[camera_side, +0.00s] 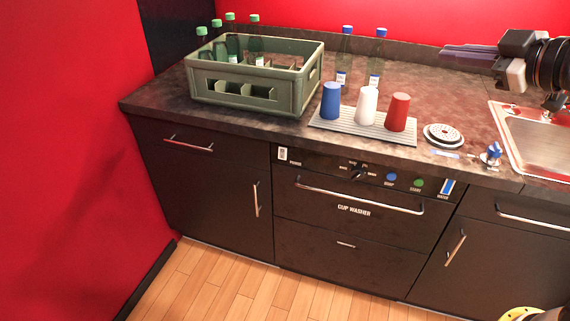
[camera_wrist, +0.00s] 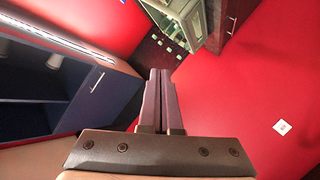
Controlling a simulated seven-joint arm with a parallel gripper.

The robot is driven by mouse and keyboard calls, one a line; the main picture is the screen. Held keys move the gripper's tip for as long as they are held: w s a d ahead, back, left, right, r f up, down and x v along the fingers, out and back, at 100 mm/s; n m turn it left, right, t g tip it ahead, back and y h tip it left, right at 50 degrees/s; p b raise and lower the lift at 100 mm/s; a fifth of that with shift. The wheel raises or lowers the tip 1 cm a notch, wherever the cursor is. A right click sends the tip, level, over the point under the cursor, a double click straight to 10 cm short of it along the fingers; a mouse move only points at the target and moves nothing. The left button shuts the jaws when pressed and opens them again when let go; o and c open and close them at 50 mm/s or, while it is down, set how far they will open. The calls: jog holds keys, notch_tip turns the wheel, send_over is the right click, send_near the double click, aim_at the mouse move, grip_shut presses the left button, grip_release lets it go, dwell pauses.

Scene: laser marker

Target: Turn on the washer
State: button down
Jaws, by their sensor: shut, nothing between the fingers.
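The cup washer (camera_side: 350,222) is built into the dark cabinets under the counter. Its panel has a white power switch (camera_side: 284,155) at the left, a black knob (camera_side: 357,175), a blue button (camera_side: 391,177), a green button (camera_side: 418,183) and a blue-and-white strip (camera_side: 447,188) at the right. Its door looks shut. My gripper (camera_side: 447,53) is above the counter at the upper right of the side view, pointing left, well away from the panel. In the wrist view my gripper (camera_wrist: 160,74) has its fingers together, with nothing between them.
A green crate (camera_side: 205,92) with bottles stands at the counter's back left. Blue (camera_side: 331,100), white (camera_side: 366,106) and red (camera_side: 398,112) cups stand on a ribbed mat (camera_side: 345,129). Two bottles (camera_side: 344,60) stand behind.

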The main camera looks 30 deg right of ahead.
jog(key=w+a+f+n+t+h, duration=0.1)
jog(key=w+a+n+t, duration=0.1)
jog(key=w, duration=0.8)
jog(key=w+a+f+n+t, duration=0.1)
jog(key=w+a+n+t, duration=0.1)
jog(key=w, duration=0.7)
jog(key=w+a+f+n+h, duration=0.1)
jog(key=w+a+f, duration=0.2)
jog(key=w+f, duration=0.4)
jog(key=s+a+f+n, duration=0.1)
jog(key=a+f, duration=0.2)
jog(key=f, duration=0.8)
jog(key=s+a+f+n+g+y, duration=0.1)
jog(key=a+f+n, duration=0.1)
jog(key=f, duration=0.9)
jog(key=s+a+f+n+g, duration=0.1)
jog(key=a+f, duration=0.3)
jog(key=f, duration=0.8)
jog(key=shift+a, duration=0.15)
jog(key=shift+w+f, duration=0.1)
jog(key=shift+w, duration=0.05)
